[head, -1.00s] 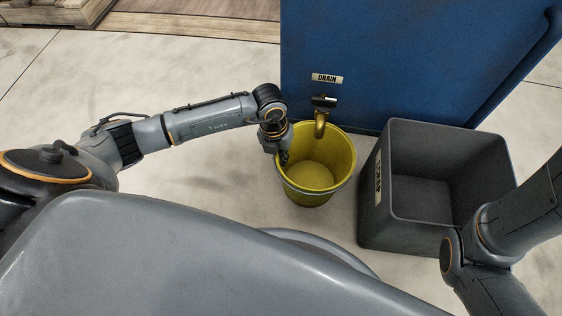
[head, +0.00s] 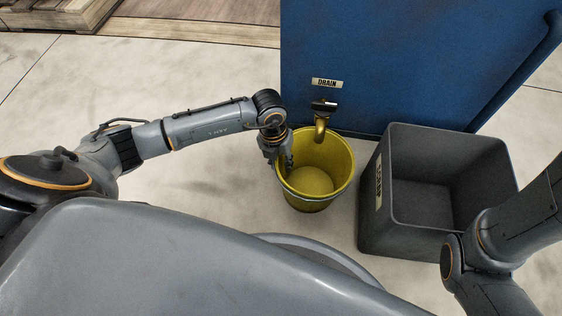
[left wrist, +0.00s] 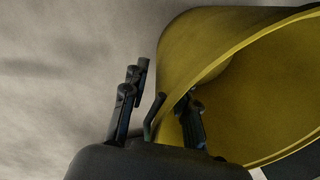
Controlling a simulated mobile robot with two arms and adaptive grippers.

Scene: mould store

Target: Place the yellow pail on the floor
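The yellow pail (head: 325,160) is upright below the brass tap, in front of the blue cabinet, and looks to be on the pale floor (head: 200,215). My left gripper (head: 284,157) is at the pail's left rim. In the left wrist view the pail (left wrist: 205,45) fills the upper right. There my left gripper (left wrist: 163,95) has its fingers apart, one outside the pail and one inside the rim. A gap shows between the outer finger and the pail wall. My right arm is at the right of the head view, with its gripper out of the picture.
A brass tap (head: 320,128) under a DRAIN label (head: 327,83) hangs over the pail from the blue cabinet (head: 400,50). A grey open bin (head: 405,235) stands close to the pail's right. Floor left of the pail is clear. A wooden pallet (head: 60,14) lies far left.

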